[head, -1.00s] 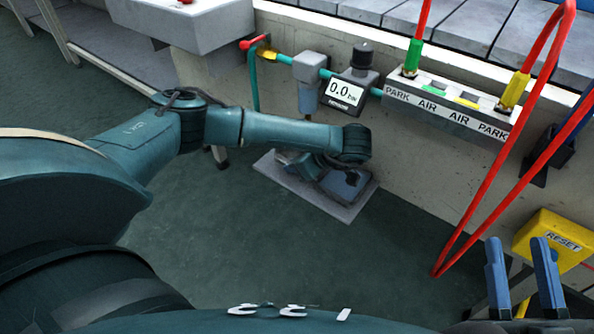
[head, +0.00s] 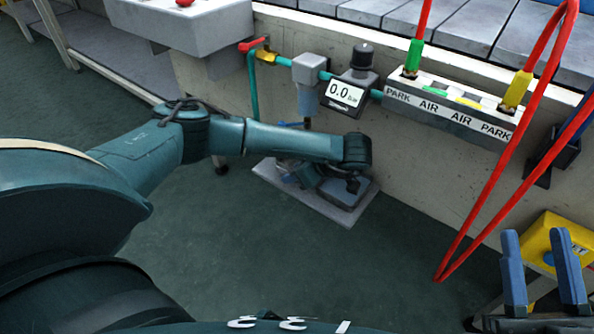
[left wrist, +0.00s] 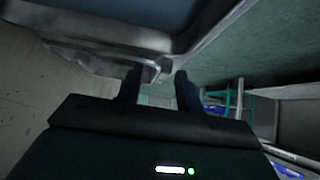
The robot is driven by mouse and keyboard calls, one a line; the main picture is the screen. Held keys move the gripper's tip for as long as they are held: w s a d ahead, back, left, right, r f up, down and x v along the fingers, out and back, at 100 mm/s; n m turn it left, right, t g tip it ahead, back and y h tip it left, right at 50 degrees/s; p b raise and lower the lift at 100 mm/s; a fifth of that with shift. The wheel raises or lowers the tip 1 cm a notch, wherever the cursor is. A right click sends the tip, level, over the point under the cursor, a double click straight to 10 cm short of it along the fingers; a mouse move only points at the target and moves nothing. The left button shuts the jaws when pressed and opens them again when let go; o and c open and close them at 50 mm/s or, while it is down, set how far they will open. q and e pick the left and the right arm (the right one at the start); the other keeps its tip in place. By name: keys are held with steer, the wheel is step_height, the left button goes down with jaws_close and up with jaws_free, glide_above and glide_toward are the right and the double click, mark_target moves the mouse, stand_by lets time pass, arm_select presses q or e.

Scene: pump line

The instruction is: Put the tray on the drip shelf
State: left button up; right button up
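The tray (head: 345,193), a dark grey-blue square with a lighter rim, lies low by the wall over the pale grey drip shelf (head: 352,216). My left arm link hides part of it. In the left wrist view the tray (left wrist: 110,18) fills the top, with a small rim tab just ahead of the fingers. My left gripper (left wrist: 158,88) has its fingers apart with nothing clearly between them. In the head view my left gripper is mostly hidden behind the arm, beside the tray's left side. My right gripper (head: 541,268) is open and empty at the lower right.
Above the shelf hang a filter (head: 308,90) and a gauge (head: 346,92) reading 0.0. A park/air block (head: 450,108) with red hoses (head: 480,210) is to the right. A yellow reset box (head: 570,240) stands behind my right gripper. The floor in front is clear.

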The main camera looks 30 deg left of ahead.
arm_select(q)
steer(key=shift+r, duration=0.1)
